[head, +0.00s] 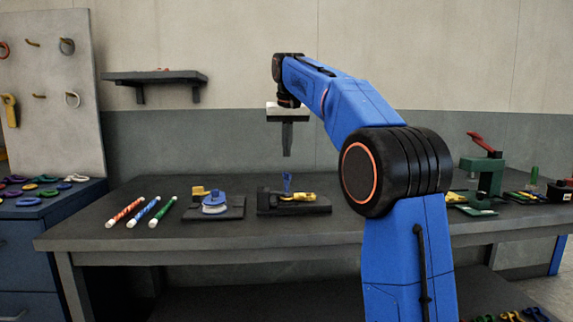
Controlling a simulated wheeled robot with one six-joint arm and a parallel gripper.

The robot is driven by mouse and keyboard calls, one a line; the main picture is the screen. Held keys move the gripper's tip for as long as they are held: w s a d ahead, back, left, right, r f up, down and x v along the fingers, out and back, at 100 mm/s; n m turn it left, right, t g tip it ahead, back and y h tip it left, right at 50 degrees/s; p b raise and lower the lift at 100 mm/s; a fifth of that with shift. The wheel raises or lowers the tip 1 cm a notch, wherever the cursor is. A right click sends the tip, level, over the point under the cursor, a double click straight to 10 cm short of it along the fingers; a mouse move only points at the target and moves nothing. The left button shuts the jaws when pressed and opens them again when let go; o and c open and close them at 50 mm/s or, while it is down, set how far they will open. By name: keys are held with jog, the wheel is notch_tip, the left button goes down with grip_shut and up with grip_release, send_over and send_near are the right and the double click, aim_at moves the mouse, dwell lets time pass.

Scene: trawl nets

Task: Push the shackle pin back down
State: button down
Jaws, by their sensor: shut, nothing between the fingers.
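A yellow shackle (299,197) lies on a dark block fixture (264,205) in the middle of the table. A blue pin (287,181) stands upright out of the fixture, beside the shackle's left end. It sticks up clearly above the block. My gripper (287,154) hangs over the blue pin, pointing straight down. Its fingers are shut and empty, with a gap of air between the fingertips and the pin's top. The pin's lower part is hidden by the fixture.
Left of the fixture stands another dark base (230,212) with a blue and white pulley (214,203). Orange, blue and green striped rods (146,211) lie further left. A green press with a red handle (482,170) stands at the right. A shelf (155,78) hangs behind.

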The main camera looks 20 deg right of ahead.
aim_at(287, 174)
jog(key=shift+s+x, duration=0.25)
jog(key=shift+x, duration=1.05)
jog(key=shift+s+x, duration=0.2)
jog(key=shift+x, duration=1.1)
jog(key=shift+a+f, duration=0.15)
jog(key=shift+f, duration=1.55)
jog(key=shift+r, duration=0.1)
